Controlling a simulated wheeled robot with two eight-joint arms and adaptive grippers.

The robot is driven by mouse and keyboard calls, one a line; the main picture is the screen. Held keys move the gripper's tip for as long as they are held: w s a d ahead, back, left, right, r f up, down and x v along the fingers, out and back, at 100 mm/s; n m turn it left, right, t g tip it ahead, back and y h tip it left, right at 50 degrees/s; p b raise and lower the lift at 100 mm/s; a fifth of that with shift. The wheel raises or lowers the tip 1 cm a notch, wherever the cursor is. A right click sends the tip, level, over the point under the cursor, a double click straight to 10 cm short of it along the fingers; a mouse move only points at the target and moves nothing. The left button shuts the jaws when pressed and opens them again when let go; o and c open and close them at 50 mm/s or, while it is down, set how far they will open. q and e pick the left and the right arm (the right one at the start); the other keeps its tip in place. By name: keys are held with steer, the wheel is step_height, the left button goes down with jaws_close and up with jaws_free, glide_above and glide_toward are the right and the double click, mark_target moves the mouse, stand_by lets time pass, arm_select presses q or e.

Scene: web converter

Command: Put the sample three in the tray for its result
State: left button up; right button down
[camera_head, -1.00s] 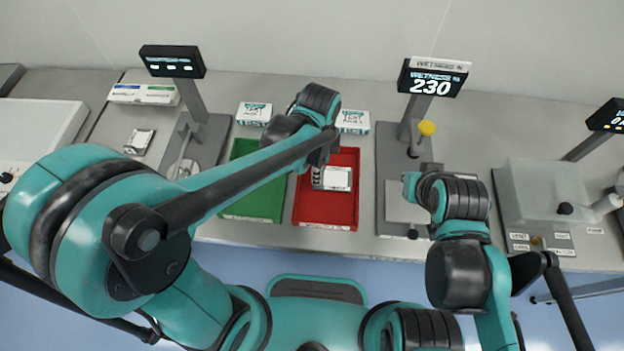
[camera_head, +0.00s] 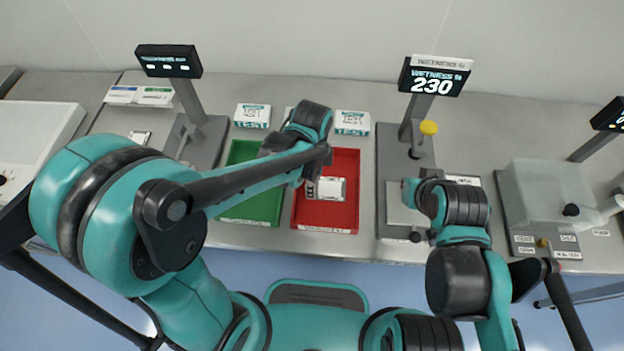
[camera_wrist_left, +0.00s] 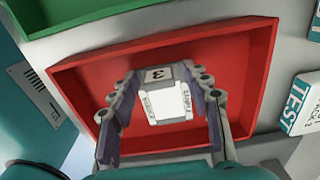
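Sample three is a small white piece (camera_head: 331,188) over the red tray (camera_head: 347,215). In the left wrist view, it (camera_wrist_left: 168,103) has a grey end marked 3. My left gripper (camera_wrist_left: 166,76) has its fingertips on either side of that end and looks shut on it; contact is hard to see. In the head view my left gripper (camera_head: 311,188) is mostly hidden by its arm. Whether the sample touches the tray floor is unclear. The green tray (camera_head: 250,215) is beside the red one, partly behind my arm. A screen (camera_head: 434,80) reads WETNESS 230. My right gripper is not visible.
White test packs (camera_head: 352,122) stand behind the trays. A tester with a yellow knob (camera_head: 429,128) is right of the red tray, near my right arm. A grey boxy machine (camera_head: 545,195) stands farther right. Another screen (camera_head: 168,61) stands behind left.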

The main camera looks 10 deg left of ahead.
arm_select(q)
steer(key=shift+r, duration=0.1)
steer(key=shift+r, duration=0.2)
step_height(320, 180, up, 12)
steer(key=p, duration=0.4)
steer(key=s+a+r+n+t, duration=0.1)
steer(key=s+a+n+t, duration=0.1)
steer(key=a+n, duration=0.4)
steer(key=s+a+r+n+t, duration=0.2)
steer(key=a+n+t, duration=0.3)
steer(key=n, duration=0.7)
steer(key=s+a, duration=0.1)
steer(key=a, duration=0.1)
steer(key=shift+a+r, duration=0.2)
steer(key=shift+a, duration=0.1)
